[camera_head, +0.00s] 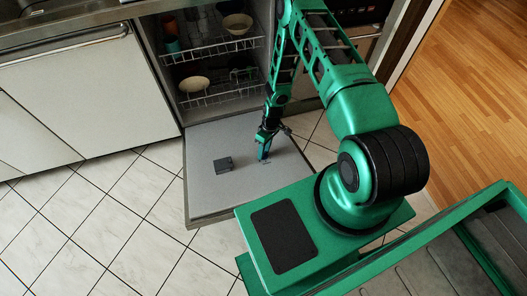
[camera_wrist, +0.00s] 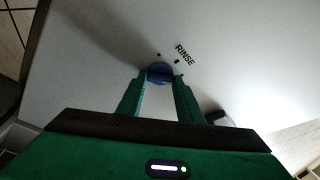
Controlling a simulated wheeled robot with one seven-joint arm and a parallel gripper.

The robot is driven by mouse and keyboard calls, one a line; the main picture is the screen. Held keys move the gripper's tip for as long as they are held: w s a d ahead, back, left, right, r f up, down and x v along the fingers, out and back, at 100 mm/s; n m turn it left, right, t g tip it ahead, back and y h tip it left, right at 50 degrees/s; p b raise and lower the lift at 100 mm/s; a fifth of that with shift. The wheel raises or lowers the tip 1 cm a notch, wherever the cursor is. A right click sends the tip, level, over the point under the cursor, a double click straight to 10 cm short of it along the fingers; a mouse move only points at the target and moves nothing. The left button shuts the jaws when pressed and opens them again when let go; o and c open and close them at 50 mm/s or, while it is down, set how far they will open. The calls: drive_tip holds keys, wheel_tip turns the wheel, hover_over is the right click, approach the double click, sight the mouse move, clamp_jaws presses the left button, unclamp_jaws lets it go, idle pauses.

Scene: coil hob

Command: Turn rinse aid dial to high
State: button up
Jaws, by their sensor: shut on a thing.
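The rinse aid dial (camera_wrist: 160,70) is a small blue round knob on the inner face of the open dishwasher door (camera_head: 200,197). Black dots and the printed word RINSE (camera_wrist: 185,55) sit beside it in the wrist view. My gripper (camera_wrist: 160,84) is shut on the dial, with a green finger on either side. In the head view my gripper (camera_head: 263,155) reaches down to the door, right of its middle. The dial is too small and covered there to make out. Which dot the dial points to cannot be told.
A dark grey box (camera_head: 223,165) stands on the door, left of my gripper. The lower rack (camera_head: 218,92) and upper rack (camera_head: 210,48) hold bowls and cups behind the arm. The left part of the door is bare.

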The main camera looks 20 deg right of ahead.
drive_tip(key=shift+d, duration=0.1)
drive_tip(key=n, duration=0.2)
drive_tip(key=n+y, duration=0.1)
drive_tip(key=n, duration=0.1)
drive_tip(key=shift+w+d+n+g, duration=0.15)
drive_tip(key=shift+w+n+g, duration=0.05)
drive_tip(key=shift+n+g, duration=0.2)
drive_tip(key=n, duration=0.2)
drive_tip(key=n+g, duration=0.1)
drive_tip(key=n, duration=0.2)
drive_tip(key=shift+w+d+f+g+y, duration=0.1)
drive_tip(key=shift+w+g+y, duration=0.05)
drive_tip(key=shift+g+y, duration=0.15)
drive_tip(key=n+g, duration=0.1)
drive_tip(key=n, duration=0.4)
drive_tip(key=shift+w+n+g, duration=0.2)
drive_tip(key=shift+n+g, duration=0.2)
drive_tip(key=shift+w+f+n+g+h, duration=0.1)
drive_tip(key=shift+n+g+h, duration=0.15)
drive_tip(key=shift+n, duration=0.95)
drive_tip(key=shift+w+n+g+h, duration=0.15)
drive_tip(key=shift+n+g, duration=0.2)
drive_tip(key=shift+n, duration=0.85)
drive_tip(key=o, duration=1.1)
drive_tip(key=shift+s+a, duration=0.15)
drive_tip(key=shift+a, duration=0.05)
